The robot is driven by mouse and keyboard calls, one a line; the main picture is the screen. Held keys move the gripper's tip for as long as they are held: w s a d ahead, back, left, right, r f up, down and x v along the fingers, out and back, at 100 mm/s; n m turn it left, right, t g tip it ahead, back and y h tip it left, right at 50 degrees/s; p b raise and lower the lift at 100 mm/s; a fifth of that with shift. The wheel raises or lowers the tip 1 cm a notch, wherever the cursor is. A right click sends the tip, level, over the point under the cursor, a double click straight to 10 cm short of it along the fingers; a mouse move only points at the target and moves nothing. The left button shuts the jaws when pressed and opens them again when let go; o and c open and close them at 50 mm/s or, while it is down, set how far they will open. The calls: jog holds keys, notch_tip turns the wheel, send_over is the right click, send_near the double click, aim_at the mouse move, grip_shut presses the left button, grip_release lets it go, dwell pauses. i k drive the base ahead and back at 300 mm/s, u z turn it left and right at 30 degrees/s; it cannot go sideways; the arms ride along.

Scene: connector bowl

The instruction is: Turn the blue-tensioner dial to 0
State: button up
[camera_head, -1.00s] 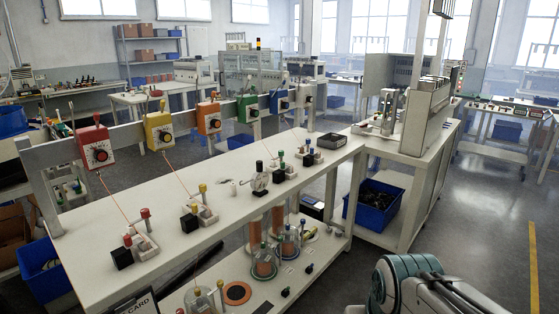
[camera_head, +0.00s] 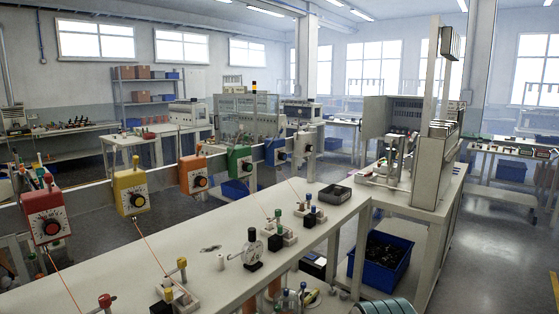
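The blue tensioner (camera_head: 273,148) hangs on the rail, between the green tensioner (camera_head: 240,160) and a white one (camera_head: 304,142). It is a small blue box with a pale face and a dark round dial (camera_head: 282,155). The dial is too small in the picture to read its setting. My gripper is not in view. Only a teal ringed part of what looks like my arm shows at the bottom edge, well apart from the tensioner.
Red (camera_head: 47,214), yellow (camera_head: 131,191) and orange (camera_head: 196,174) tensioners hang farther left. The long white bench (camera_head: 215,262) below holds several small fixtures and a dark tray (camera_head: 335,193). A blue bin (camera_head: 381,262) sits under the machine at right. Grey floor is open at far right.

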aim_at(282, 156)
jog(key=z, duration=0.15)
jog(key=i, duration=0.5)
jog(key=z, duration=0.45)
jog(key=i, duration=1.45)
jog(key=u, duration=0.1)
